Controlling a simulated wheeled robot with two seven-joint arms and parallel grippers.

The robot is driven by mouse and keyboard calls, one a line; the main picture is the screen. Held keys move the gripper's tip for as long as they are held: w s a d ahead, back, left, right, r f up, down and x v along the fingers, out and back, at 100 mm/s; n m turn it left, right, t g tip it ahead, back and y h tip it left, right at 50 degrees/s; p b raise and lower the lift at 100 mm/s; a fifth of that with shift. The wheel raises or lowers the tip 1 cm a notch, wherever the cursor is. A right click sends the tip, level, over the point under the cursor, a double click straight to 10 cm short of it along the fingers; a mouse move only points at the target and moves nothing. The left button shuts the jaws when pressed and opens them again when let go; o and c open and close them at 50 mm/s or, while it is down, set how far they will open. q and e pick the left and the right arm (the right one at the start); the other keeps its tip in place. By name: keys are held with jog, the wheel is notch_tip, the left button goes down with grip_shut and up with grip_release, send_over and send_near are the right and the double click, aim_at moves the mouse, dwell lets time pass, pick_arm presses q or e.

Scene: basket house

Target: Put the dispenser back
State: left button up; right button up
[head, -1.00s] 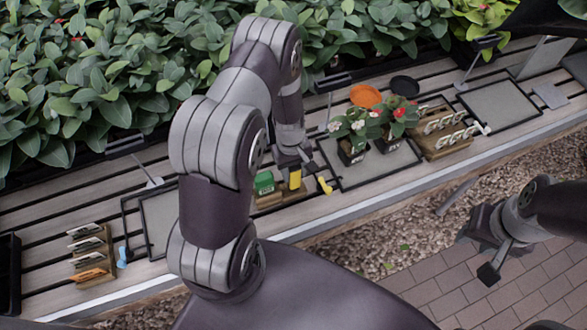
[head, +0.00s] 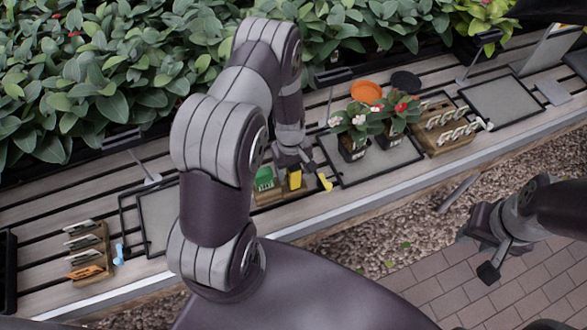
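A yellow dispenser (head: 295,181) stands at the right part of a small wooden holder (head: 268,198) on the slatted bench, beside a green dispenser (head: 264,179). My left gripper (head: 296,165) is directly over the yellow dispenser, with its fingers at the top of it. The fingers are small and partly hide the dispenser's top, so I cannot tell whether they grip it. I cannot tell whether the dispenser is fully seated. My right gripper (head: 478,254) is open and empty over the paving, away from the bench.
Two potted flowers (head: 352,133) stand on a dark-framed tray right of the holder. A small yellow object (head: 325,182) lies close beside the holder. A wooden rack with white labels (head: 450,130) is further right, another rack (head: 88,255) at left. Leafy plants (head: 120,70) line the back.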

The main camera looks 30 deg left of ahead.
pick_arm(q)
jog(key=r, duration=0.4)
jog(key=a+r+b, duration=0.1)
jog(key=r, duration=0.3)
jog(key=w+r, duration=0.1)
jog(key=r, duration=0.3)
jog(key=shift+a+r, duration=0.15)
jog(key=shift+r, duration=0.15)
jog(key=s+d+r+m+t+y, duration=0.1)
jog(key=s+d+r+m+t, duration=0.1)
jog(key=s+d+r+m, duration=0.4)
jog(key=s+r+m, duration=0.3)
jog(key=m, duration=0.1)
jog(key=shift+s+d, duration=0.15)
jog(key=shift+s, duration=0.15)
jog(key=shift+s+r, duration=0.1)
